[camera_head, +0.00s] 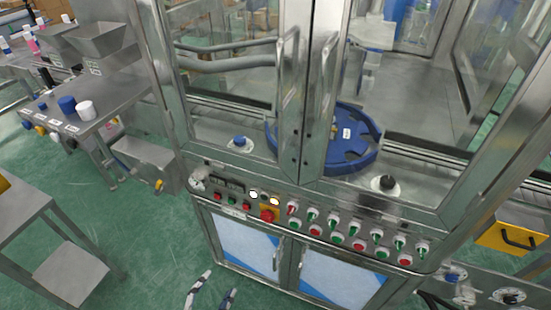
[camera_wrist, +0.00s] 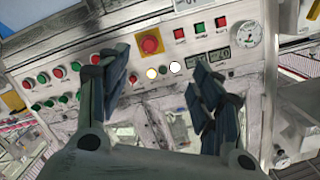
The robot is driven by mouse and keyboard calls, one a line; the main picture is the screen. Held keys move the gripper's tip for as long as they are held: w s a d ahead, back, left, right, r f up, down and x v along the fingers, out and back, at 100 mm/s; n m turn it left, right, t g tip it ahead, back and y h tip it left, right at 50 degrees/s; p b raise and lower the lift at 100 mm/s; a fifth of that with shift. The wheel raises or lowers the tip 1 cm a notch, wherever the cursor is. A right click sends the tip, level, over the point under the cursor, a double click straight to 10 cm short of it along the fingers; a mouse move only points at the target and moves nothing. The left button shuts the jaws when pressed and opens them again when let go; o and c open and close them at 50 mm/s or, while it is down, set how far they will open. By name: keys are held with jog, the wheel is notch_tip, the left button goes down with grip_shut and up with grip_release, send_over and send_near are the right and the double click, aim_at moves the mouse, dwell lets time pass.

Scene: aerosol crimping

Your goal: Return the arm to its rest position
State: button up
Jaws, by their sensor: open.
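My gripper (camera_wrist: 160,88) is open and empty in the wrist view, its two dark fingers spread in front of the control panel (camera_wrist: 213,32) of the crimping machine. The view there is turned over, with the red emergency button (camera_wrist: 150,43) above the lit white buttons. In the head view two dark-and-light finger tips (camera_head: 211,292) show at the bottom edge, low in front of the machine's cabinet doors. The rest of my arm is out of that view. The panel (camera_head: 310,222) with its rows of buttons and switches is also in the head view. No finger visibly touches it.
The glass-doored machine holds a blue round starwheel (camera_head: 362,160). A steel bench (camera_head: 95,118) with blue and white caps stands at the left, a low steel table (camera_head: 25,215) in front of it. Green floor (camera_head: 150,245) is open at lower left.

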jog(key=w+a+r+g+y, duration=0.25)
jog(key=w+a+r, duration=0.2)
jog(key=w, duration=0.25)
jog(key=w+a+r+g+y, duration=0.2)
jog(key=w+a+r+y, duration=0.1)
jog(key=w+r, duration=0.35)
jog(key=w+d+r+n+g+y, duration=0.15)
jog(key=d+r, duration=0.25)
jog(key=r, duration=0.5)
jog(key=w+d+r+n+g+y, duration=0.1)
jog(key=w+d+r+n+y, duration=0.2)
jog(key=r, duration=0.5)
jog(key=s+d+r+n+g, duration=0.1)
jog(key=s+d+r, duration=0.2)
jog(key=d, duration=0.2)
jog(key=s+d+r+n, duration=0.2)
jog(key=s+d, duration=0.1)
jog(key=d, duration=0.2)
jog(key=s+d+r+n+g, duration=0.1)
jog(key=s+d+r, duration=0.2)
jog(key=d, duration=0.2)
jog(key=s+d+f+n+g+h, duration=0.1)
jog(key=s+d+h, duration=0.3)
jog(key=s+d, duration=1.1)
jog(key=shift+s+d+f+n+g, duration=0.2)
jog(key=shift+d+n+g, duration=0.2)
jog(key=shift+d, duration=0.25)
